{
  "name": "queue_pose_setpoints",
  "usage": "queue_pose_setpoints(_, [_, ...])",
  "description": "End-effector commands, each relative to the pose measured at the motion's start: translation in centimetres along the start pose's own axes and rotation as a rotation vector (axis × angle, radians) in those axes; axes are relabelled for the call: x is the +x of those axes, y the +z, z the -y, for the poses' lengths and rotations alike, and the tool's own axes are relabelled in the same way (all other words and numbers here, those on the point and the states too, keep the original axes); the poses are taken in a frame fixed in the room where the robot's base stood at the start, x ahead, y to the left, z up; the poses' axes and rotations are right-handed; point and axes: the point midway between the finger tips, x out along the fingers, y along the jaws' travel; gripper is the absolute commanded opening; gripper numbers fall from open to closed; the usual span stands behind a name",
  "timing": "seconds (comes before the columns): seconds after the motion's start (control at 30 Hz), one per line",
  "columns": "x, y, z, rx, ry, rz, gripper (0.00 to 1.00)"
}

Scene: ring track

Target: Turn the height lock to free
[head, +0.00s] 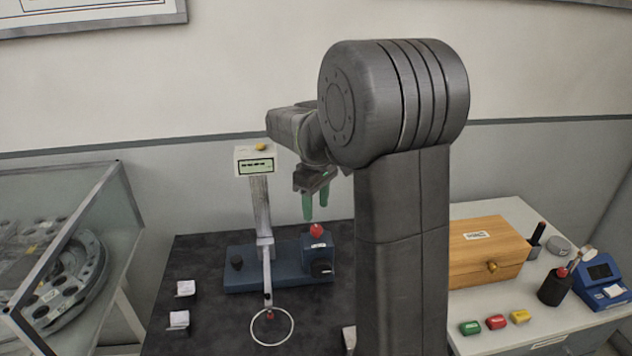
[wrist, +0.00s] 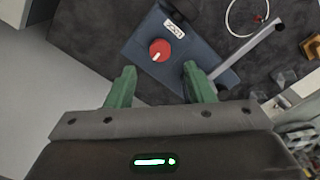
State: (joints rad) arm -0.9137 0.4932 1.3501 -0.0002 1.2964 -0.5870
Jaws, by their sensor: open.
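A round red knob (head: 316,230) with a small label beside it sits at the right end of the blue base (head: 245,280) of a measuring stand. In the wrist view the red knob (wrist: 161,48) has a white pointer mark toward its lower left; the label (wrist: 173,28) is too small to read surely. Which knob is the height lock I cannot tell for certain. My gripper (head: 315,208) points down with green fingers open and empty, above the red knob and apart from it. In the wrist view the knob lies just beyond the gap between the fingertips (wrist: 160,70).
The stand's column (head: 262,215) carries a display (head: 255,162) left of my gripper. A black knob (head: 322,268) is on the base front. A wire ring (head: 272,327) lies before it. A glass case (head: 70,250) stands left; a wooden box (head: 487,250) stands right.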

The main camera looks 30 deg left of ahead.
Motion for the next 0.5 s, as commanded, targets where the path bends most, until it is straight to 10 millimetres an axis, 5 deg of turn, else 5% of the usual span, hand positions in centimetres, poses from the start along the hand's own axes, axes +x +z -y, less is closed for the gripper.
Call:
queue_pose_setpoints(0.2, [-4.9,-0.1,0.0,0.000,0.003,-0.004,0.48])
queue_pose_setpoints(0.5, [-7.8,-0.1,0.0,-0.001,0.001,-0.001,0.48])
